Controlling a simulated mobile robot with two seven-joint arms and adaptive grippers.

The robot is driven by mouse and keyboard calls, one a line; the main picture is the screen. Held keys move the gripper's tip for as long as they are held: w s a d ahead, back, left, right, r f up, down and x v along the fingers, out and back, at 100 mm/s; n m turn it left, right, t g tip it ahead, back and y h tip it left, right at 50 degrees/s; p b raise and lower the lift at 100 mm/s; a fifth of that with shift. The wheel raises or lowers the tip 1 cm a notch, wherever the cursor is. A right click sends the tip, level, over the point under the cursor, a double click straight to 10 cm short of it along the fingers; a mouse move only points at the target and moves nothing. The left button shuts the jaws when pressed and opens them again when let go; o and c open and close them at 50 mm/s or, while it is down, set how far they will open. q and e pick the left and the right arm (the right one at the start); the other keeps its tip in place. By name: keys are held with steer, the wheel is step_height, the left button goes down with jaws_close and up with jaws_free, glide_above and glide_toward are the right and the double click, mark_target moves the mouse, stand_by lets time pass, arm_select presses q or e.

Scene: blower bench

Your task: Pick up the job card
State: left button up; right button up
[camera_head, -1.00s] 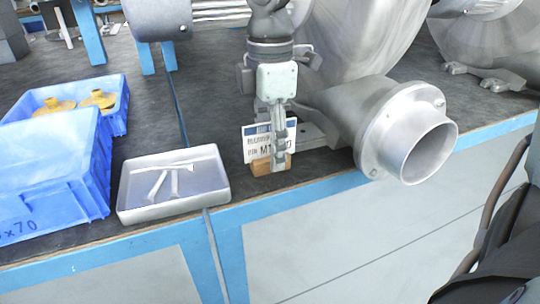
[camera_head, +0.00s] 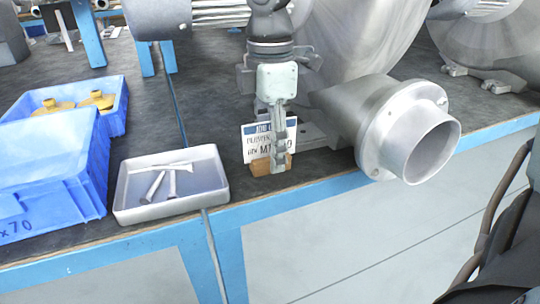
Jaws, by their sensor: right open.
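The job card (camera_head: 258,148) is a white card with a blue top band and dark print. It stands upright in a small wooden block (camera_head: 259,167) near the front edge of the bench. My right gripper (camera_head: 279,160) is open and points down at the card from above, its fingers covering the card's right part. I cannot tell whether a finger touches the card. My left gripper is not in view.
A grey tray (camera_head: 130,214) with several metal pieces sits left of the card. Blue crates (camera_head: 45,160) stand further left, the rear one holding yellow parts. A metal blower outlet flange (camera_head: 385,135) is close on the right. Dark bench top (camera_head: 226,160) is free between tray and card.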

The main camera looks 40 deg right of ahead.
jaws_close()
steer(key=shift+r, duration=0.1)
stand_by(0.3)
